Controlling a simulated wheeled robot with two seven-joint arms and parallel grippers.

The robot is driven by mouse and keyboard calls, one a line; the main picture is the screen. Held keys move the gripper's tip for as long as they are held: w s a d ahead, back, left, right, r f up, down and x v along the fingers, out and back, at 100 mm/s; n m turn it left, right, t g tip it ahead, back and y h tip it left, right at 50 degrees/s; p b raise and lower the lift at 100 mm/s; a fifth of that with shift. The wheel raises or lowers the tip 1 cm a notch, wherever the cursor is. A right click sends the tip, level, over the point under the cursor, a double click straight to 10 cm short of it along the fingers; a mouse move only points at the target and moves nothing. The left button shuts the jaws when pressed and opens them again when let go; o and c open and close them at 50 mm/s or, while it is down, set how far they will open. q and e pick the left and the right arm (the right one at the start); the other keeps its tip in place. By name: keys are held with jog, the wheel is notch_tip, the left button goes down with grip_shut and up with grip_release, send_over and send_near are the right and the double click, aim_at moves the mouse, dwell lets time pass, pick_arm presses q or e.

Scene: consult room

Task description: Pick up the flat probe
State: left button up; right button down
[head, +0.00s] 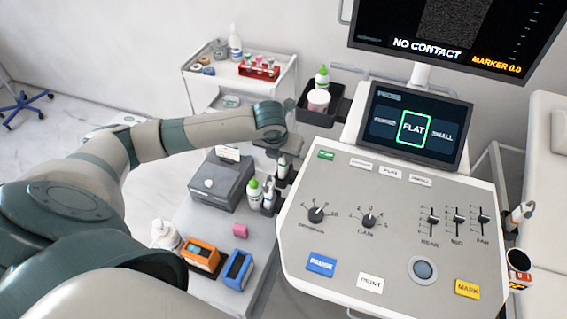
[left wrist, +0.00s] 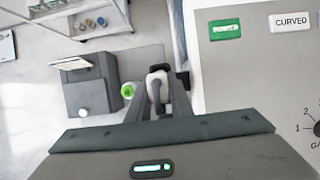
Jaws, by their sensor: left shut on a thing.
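The flat probe (head: 283,165), pale on top with a dark lower part, is upright at the left side of the console. My left gripper (head: 281,150) is over it, shut on its top. In the left wrist view the probe's pale end (left wrist: 157,80) shows between the two fingers of the left gripper (left wrist: 158,98). The probe's lower part is hidden there, and I cannot tell whether it is clear of its dark holder. The console screen (head: 415,128) shows FLAT framed in green. My right gripper is not in view.
The console panel (head: 395,225) with knobs and sliders lies close right of the gripper. A green-capped bottle (head: 254,190) and a grey printer box (head: 221,180) stand close by on the side cart. A black tray (head: 318,112) with a bottle and cup is behind.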

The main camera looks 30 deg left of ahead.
pick_arm(q)
notch_tip(320, 180, up, 7)
jog(key=shift+r+b, duration=0.2)
jog(key=shift+b, duration=0.55)
jog(key=shift+r, duration=0.15)
